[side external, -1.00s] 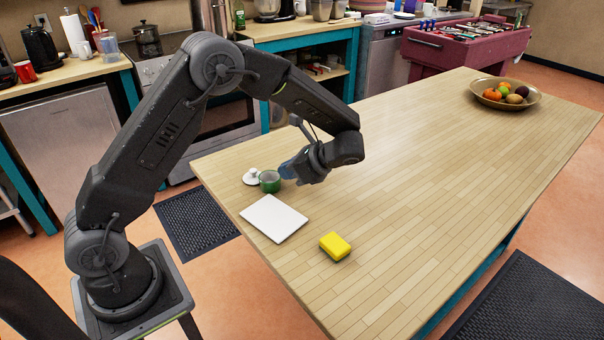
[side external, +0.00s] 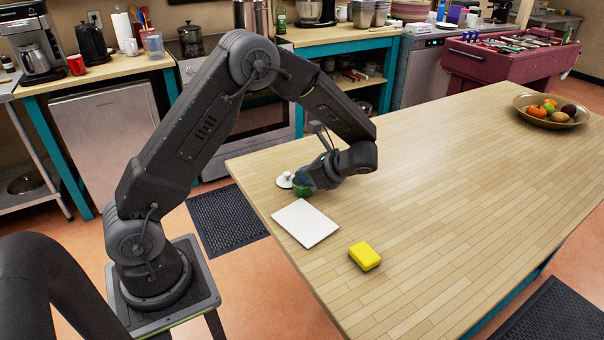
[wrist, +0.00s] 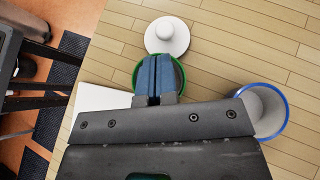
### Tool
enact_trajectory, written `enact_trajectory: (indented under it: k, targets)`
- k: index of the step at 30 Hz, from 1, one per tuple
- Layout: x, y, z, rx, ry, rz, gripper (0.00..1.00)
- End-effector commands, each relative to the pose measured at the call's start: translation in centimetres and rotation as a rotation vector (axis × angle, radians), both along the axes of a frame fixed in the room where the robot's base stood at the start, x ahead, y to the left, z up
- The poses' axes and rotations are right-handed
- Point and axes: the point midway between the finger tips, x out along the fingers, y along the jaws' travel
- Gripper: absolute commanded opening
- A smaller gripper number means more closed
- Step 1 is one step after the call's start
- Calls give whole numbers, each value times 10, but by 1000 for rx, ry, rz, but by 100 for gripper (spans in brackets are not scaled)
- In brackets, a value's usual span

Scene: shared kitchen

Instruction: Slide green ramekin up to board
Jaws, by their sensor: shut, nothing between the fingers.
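The green ramekin (side external: 302,191) stands on the wooden table just behind the white board (side external: 305,223). Its green rim (wrist: 182,74) shows around my fingers in the wrist view. My gripper (side external: 303,177) is shut and empty, with its blue fingertips (wrist: 157,60) over or inside the ramekin's opening; the exact depth and any contact are unclear. The board (wrist: 100,97) lies to the left of the ramekin in the wrist view, partly hidden by my gripper. The two are close, but I cannot tell whether they touch.
A white knobbed lid (wrist: 167,37) lies beside the ramekin. A blue-rimmed vessel (wrist: 265,112) stands right of my gripper in the wrist view. A yellow sponge (side external: 364,256) lies nearer the front, and a fruit bowl (side external: 552,112) sits far right. The table's middle is clear.

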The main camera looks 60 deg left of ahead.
Motion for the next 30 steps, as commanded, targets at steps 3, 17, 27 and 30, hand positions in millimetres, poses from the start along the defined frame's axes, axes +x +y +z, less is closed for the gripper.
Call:
enact_trajectory:
  k: [3, 17, 27, 30]
  targets:
    - [14, -26, -1, 0, 0, -6, 0]
    - [25, -48, 0, 0, 0, 0, 0]
    - [25, -47, 0, 0, 0, 0, 0]
    - [25, -47, 0, 0, 0, 0, 0]
